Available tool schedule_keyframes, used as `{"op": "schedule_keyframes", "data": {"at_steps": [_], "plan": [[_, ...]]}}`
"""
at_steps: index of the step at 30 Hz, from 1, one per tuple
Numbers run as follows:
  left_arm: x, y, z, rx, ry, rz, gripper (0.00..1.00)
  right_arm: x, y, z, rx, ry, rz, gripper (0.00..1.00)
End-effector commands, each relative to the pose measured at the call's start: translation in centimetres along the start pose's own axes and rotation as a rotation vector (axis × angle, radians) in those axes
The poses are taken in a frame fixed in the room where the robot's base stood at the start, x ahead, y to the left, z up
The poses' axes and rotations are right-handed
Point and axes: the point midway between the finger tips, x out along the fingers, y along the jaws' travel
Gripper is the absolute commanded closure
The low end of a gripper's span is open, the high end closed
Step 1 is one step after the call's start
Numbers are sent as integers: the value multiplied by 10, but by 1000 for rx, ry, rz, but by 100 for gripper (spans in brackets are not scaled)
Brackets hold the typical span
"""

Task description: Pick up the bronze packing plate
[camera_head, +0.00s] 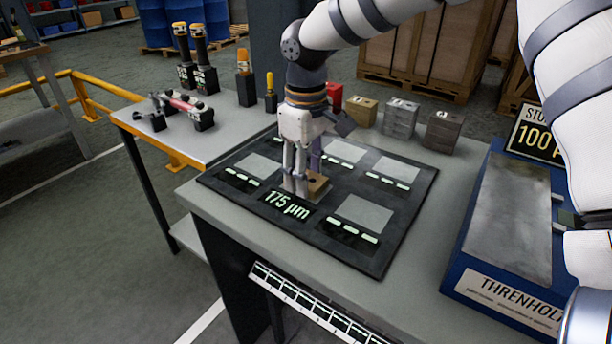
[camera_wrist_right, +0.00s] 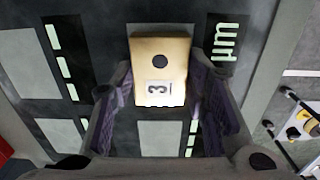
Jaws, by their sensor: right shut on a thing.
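The bronze packing plate (camera_wrist_right: 158,52) is a tan-gold piece with a dark round hole and a white label reading 3, seen in the right wrist view. In the head view, part of the plate (camera_head: 319,187) shows at the fingertips, low over the black mat (camera_head: 393,215), by the 175 µm display. My right gripper (camera_head: 297,183) points down with its fingers on either side of the plate, shut on it. The fingers hide part of the plate in the head view, and I cannot tell whether it touches the mat.
The mat has several grey squares with lit bars. Behind it stand a red block (camera_head: 335,95), a brass block (camera_head: 362,110) and two grey blocks (camera_head: 400,118). A blue-framed unit (camera_head: 510,225) stands at right. Tools (camera_head: 185,108) lie on the left bench.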

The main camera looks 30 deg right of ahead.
Motion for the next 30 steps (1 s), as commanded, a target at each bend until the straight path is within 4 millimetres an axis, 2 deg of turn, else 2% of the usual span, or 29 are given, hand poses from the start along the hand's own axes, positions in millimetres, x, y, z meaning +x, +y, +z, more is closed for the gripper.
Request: {"op": "schedule_keyframes", "data": {"at_steps": [6, 14, 18, 21, 25, 30], "plan": [[-4, 0, -2, 0, 11, 0, 39, -34, 1, -2, 1, 9, 4, 100], [-15, 0, -11, 0, 51, 2, 39, -100, -55, -1, -4, 14, 8, 100], [-19, 1, -13, 1, 63, 2, 39, -114, -97, 0, -3, 9, 7, 100], [-20, 1, -14, 0, 67, 3, 39, -122, -117, 0, -1, 7, 5, 100], [-21, 1, -15, 0, 69, 3, 39, -128, -134, 0, -1, 5, 2, 100], [-21, 1, -15, 1, 69, 3, 39, -130, -140, 0, 1, 3, 0, 100]]}}
